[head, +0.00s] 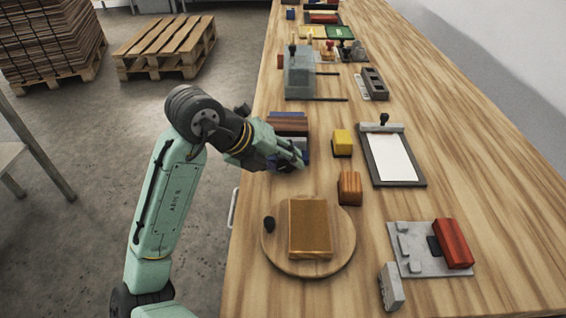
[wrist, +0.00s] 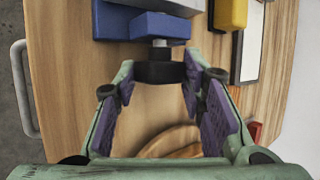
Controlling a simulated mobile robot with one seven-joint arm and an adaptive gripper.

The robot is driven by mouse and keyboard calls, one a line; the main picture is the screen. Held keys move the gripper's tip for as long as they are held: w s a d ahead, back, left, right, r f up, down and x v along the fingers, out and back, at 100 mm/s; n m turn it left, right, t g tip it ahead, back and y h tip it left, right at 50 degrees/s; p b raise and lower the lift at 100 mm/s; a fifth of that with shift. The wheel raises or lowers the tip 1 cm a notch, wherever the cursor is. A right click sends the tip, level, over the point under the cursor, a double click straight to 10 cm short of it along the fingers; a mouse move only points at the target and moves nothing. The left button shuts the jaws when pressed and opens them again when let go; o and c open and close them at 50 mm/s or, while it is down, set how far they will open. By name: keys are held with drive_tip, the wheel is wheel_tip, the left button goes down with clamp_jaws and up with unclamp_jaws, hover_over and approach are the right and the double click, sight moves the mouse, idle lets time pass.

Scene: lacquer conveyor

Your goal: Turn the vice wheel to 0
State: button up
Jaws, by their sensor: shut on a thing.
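The vice (head: 287,114) is a blue block with brown wood between its jaws, near the left edge of the bench in the head view. Its blue front jaw (wrist: 160,26) is at the top of the wrist view. The black vice wheel (wrist: 158,73) sits on a short grey shaft in front of that jaw. My gripper (head: 291,158) is at the near side of the vice and hides the wheel in the head view. In the wrist view my gripper (wrist: 160,78) has its purple-padded fingers on either side of the wheel, shut on it. No number or mark on the wheel is readable.
A yellow block (head: 342,142), a brown block (head: 349,187) and a clipboard (head: 419,181) lie to the right. A round board (head: 271,258) with a brown block (head: 311,228) is nearer. A grey machine (head: 299,75) stands behind the vice.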

drive_tip(key=o, duration=1.1)
drive_tip(key=shift+o, duration=0.2)
